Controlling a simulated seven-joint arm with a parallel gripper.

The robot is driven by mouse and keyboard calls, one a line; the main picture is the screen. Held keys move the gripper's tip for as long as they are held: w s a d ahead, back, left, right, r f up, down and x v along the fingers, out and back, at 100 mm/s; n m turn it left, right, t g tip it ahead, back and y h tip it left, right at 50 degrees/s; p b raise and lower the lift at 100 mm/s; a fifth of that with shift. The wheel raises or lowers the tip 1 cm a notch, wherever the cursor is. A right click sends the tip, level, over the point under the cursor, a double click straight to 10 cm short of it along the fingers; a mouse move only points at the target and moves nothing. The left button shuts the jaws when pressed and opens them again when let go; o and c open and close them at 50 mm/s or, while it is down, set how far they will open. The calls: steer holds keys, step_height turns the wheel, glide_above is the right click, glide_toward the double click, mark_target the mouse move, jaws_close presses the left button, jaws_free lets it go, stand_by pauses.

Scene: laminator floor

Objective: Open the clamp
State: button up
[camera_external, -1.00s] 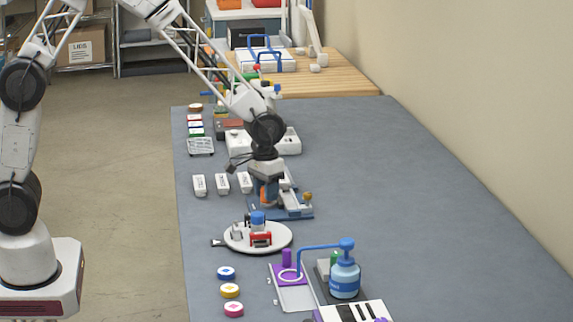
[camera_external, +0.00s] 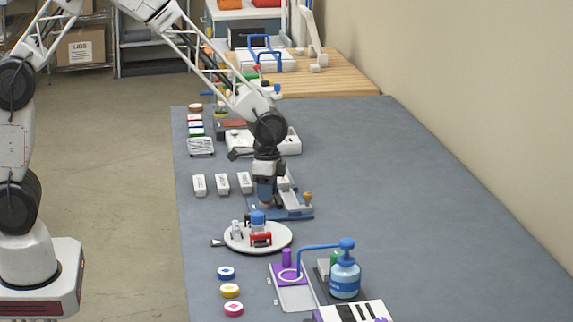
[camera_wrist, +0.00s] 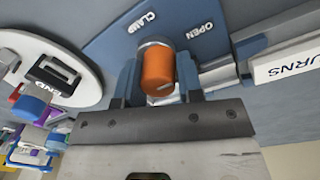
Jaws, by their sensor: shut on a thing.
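The clamp fixture is a blue plate (camera_external: 291,212) on the grey table, under my gripper. In the wrist view the plate (camera_wrist: 120,48) carries the printed words CLAMP and OPEN on either side of an orange knob (camera_wrist: 157,68). The knob sits on a pale round collar and has a short white mark on its near side. My gripper (camera_wrist: 159,84) has one blue finger on each side of the knob and is shut on it. In the outside view my gripper (camera_external: 265,193) points down over the plate and hides the knob.
A white round plate (camera_external: 284,239) with small red, blue and white parts stands in front of the fixture. White labelled blocks (camera_external: 222,184) lie to its left. A blue pump bottle (camera_external: 345,278) stands further forward. The table's right side is clear.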

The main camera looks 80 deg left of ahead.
steer(key=shift+m, duration=0.6)
steer(key=o, duration=0.9)
steer(key=shift+r, duration=0.15)
steer(key=shift+w+a+r, duration=0.1)
steer(key=shift+a+r, duration=0.05)
steer(key=shift+r, duration=3.6)
steer(key=shift+r, duration=0.1)
